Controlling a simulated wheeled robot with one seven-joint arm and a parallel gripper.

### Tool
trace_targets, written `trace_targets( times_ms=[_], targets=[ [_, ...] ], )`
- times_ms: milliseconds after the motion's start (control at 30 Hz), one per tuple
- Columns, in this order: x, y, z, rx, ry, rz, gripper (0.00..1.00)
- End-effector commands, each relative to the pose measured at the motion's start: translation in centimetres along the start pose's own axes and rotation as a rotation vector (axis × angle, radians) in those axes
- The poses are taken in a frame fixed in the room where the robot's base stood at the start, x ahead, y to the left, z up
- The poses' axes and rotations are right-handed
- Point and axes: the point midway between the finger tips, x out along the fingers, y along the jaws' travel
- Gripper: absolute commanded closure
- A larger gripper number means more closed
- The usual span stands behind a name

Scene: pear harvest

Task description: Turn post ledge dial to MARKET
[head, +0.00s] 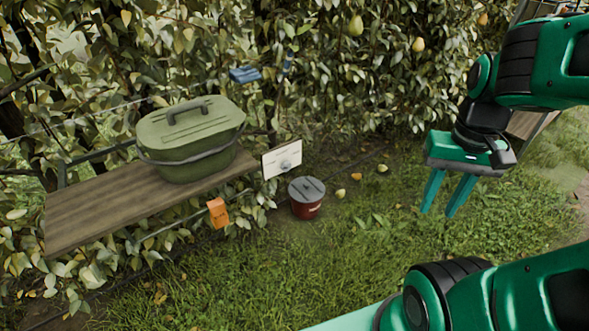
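The post ledge dial is a small grey knob (286,165) on a white plate (269,166) at the right end of the wooden ledge. The marks on the plate are too small to read, so I cannot tell which setting the knob points to. My gripper (439,213) hangs to the right of the plate, well apart from it, above the grass. Its two teal fingers point down and are spread, with nothing between them.
A lidded green basket (188,147) stands on the wooden ledge (90,214). An orange item (218,213) hangs at its front edge. A dark red lidded pot (306,207) stands on the grass below the plate. Fallen pears (383,169) lie nearby. A blue item (245,75) is in the hedge.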

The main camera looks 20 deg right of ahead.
Motion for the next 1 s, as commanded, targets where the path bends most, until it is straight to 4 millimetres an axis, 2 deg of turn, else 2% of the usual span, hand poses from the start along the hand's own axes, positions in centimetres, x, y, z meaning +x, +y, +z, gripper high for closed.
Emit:
trace_targets(
  times_ms=[100,167,200,267,333,433,567,700,1000],
  targets=[
    [0.0,0.0,0.0,0.0,0.0,0.0,0.69],
    [0.0,0.0,0.0,-0.001,0.0,0.0,0.57],
    [-0.3,0.4,0.6,-0.007,0.008,-0.004,0.5],
    [-0.3,0.4,0.6,-0.024,0.017,-0.006,0.5],
    [0.1,-0.1,-0.4,-0.069,0.028,-0.003,0.5],
    [1.4,-1.4,-2.9,-0.183,0.053,-0.003,0.5],
    [3.8,-4.5,-6.7,-0.387,0.102,-0.024,0.5],
    [6.9,-8.6,-10.3,-0.602,0.163,-0.078,0.5],
    [13.4,-18.3,-15.3,-0.959,0.342,-0.265,0.5]
  ],
)
